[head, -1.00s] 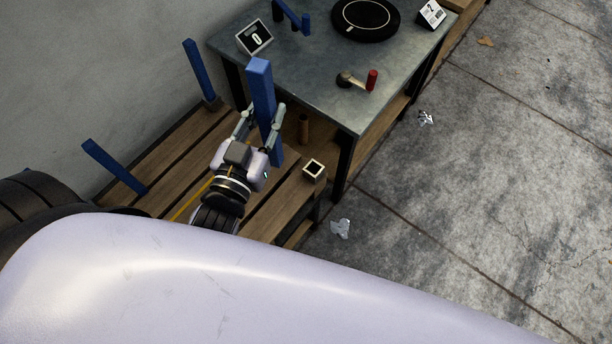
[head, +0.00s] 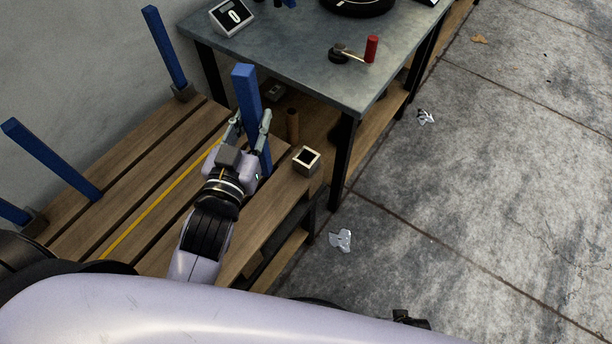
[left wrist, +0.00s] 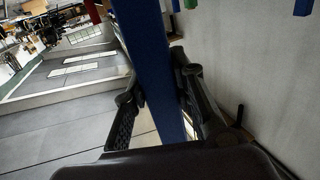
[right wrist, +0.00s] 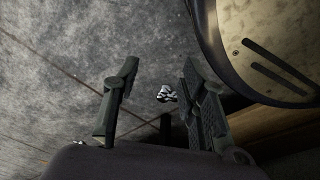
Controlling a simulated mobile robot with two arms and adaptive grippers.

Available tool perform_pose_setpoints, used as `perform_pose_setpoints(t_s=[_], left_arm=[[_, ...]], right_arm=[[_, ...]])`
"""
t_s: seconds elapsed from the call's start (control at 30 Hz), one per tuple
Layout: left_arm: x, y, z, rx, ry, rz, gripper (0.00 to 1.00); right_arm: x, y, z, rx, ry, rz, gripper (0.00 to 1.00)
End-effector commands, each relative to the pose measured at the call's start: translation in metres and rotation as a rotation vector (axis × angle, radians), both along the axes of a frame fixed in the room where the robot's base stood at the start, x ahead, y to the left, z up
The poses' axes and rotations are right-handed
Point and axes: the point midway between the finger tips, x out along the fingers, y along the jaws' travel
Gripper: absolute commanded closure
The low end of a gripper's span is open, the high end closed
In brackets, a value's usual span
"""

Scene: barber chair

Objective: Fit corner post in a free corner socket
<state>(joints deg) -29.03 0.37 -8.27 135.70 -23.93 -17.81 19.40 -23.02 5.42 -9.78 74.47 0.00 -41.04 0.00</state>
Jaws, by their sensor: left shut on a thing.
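My left gripper (head: 251,118) is shut on a blue corner post (head: 246,88), held roughly upright over the right part of the wooden pallet (head: 150,165). The post also fills the middle of the left wrist view (left wrist: 155,60). An empty pale square corner socket (head: 307,160) with a dark opening sits at the pallet's right corner, to the right of my left gripper and apart from the post. Another blue post (head: 166,50) stands in a dark corner socket (head: 184,92) at the back. My right gripper (right wrist: 161,68) is open and empty.
A metal-topped table (head: 290,55) stands behind the pallet, with a red-handled tool (head: 371,49) and a display (head: 231,16) on it. A brown cylinder (head: 292,124) is near the held post. More blue posts (head: 52,160) show at left. Crumpled litter (head: 340,240) lies on open concrete floor.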

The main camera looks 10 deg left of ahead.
Motion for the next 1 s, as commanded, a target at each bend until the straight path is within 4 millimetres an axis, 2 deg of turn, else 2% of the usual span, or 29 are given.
perform_pose_setpoints(t_s=[0.03,0.17,0.47,0.7,0.83,1.0], left_arm=[[0.005,-0.002,-0.013,0.0,-0.007,-0.009,1.0],[0.017,-0.013,-0.008,-0.003,-0.014,-0.05,1.0],[0.047,-0.049,0.047,-0.01,-0.024,-0.199,1.0],[0.065,-0.069,0.095,-0.006,-0.017,-0.302,1.0],[0.072,-0.076,0.113,-0.001,-0.011,-0.343,1.0],[0.079,-0.079,0.125,0.002,-0.003,-0.374,1.0]], right_arm=[[0.002,0.0,-0.013,0.0,-0.001,0.0,0.6],[-0.001,0.0,-0.012,-0.001,0.004,0.0,0.6],[-0.041,-0.007,0.007,-0.005,0.033,0.007,0.6],[-0.087,-0.015,0.033,-0.009,0.059,0.013,0.6],[-0.109,-0.02,0.046,-0.011,0.071,0.015,0.6],[-0.128,-0.024,0.055,-0.012,0.077,0.018,0.6]])
